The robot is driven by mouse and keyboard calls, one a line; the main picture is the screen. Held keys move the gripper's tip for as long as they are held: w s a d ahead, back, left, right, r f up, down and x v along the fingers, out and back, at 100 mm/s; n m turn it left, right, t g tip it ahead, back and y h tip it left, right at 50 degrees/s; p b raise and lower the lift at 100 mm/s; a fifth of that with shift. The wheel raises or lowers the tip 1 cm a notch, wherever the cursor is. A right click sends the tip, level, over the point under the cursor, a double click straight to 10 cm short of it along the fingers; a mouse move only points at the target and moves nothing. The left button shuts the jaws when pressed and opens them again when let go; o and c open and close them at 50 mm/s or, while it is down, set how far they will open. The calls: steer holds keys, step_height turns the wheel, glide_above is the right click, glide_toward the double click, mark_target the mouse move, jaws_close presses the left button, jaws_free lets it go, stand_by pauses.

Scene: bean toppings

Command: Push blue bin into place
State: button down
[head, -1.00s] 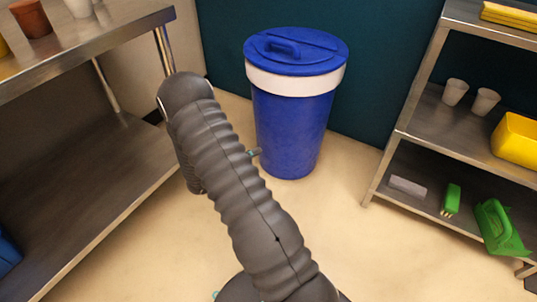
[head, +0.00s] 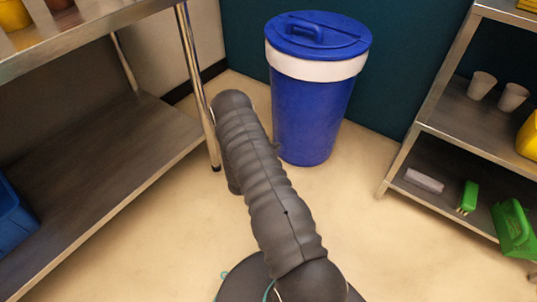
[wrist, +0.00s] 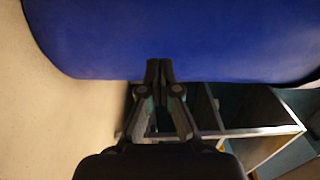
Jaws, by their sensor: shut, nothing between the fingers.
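The blue bin (head: 308,120), with a blue lid and a white band below it, stands upright on the floor near the teal wall in the head view. Its blue side (wrist: 180,40) fills the top of the wrist view. My gripper (wrist: 160,64) is shut and empty, with its fingertips in front of the bin's side. I cannot tell whether they touch it. In the head view my arm hides most of the gripper, left of the bin's lower side.
A metal table (head: 125,150) stands at the left, its leg (head: 198,90) close to my arm. A metal shelf (head: 450,130) with cups, a yellow container and green items stands at the right. Bare floor (head: 360,240) lies in front of the bin.

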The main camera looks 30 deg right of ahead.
mark_target(288, 134)
steer(key=x, duration=0.7)
steer(key=shift+a, duration=0.1)
